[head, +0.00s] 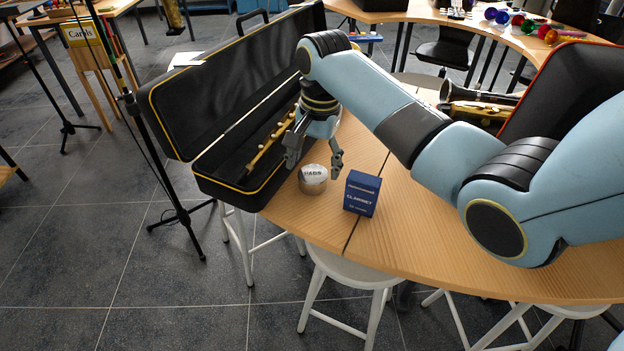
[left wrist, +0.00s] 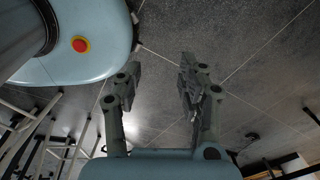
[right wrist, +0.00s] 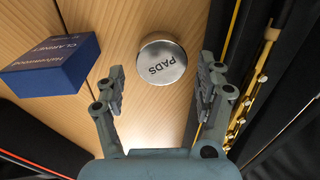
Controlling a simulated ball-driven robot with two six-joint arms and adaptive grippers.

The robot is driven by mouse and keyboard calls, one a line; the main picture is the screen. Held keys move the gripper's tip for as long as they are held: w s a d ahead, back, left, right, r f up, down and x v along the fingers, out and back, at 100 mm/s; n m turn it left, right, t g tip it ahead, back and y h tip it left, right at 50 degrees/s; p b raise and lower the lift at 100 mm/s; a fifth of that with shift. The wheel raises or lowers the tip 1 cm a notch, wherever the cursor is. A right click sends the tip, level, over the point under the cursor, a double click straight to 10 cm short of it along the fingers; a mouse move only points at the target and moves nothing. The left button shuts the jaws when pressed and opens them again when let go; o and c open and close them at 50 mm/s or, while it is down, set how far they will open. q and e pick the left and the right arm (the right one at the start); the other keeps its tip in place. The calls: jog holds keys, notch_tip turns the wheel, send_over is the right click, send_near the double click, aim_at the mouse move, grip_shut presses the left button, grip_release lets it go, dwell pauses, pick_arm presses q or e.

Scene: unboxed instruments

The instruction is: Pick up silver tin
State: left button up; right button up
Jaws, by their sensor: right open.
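The silver tin (head: 313,178) is a short round tin with "PADS" on its lid. It stands on the wooden table near the front edge, beside the open case. In the right wrist view the tin (right wrist: 161,62) lies just beyond the fingertips, roughly centred between them. My right gripper (head: 314,162) is open and empty, its fingers just above and behind the tin. Its two fingers also show in the right wrist view (right wrist: 160,82). My left gripper (left wrist: 158,75) is open and empty over the grey floor in the left wrist view; the head view does not show it.
A blue clarinet box (head: 362,193) stands right of the tin. The open black case (head: 222,171) with a gold flute-like instrument (head: 272,143) lies close on the left. Another open case (head: 565,85) is behind my right arm. The table (head: 420,236) is clear in front.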

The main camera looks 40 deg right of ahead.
aim_at(313, 174)
jog(key=f, duration=0.4)
jog(key=shift+w+f+b, duration=0.1)
jog(key=shift+w+b, duration=0.15)
jog(key=shift+b, duration=0.05)
jog(key=c, duration=1)
pick_arm(q)
jog(key=shift+w+f, duration=0.35)
jog(key=shift+w, duration=0.4)
pick_arm(e)
jog(key=shift+o, duration=0.2)
pick_arm(q)
jog(key=shift+r, duration=0.1)
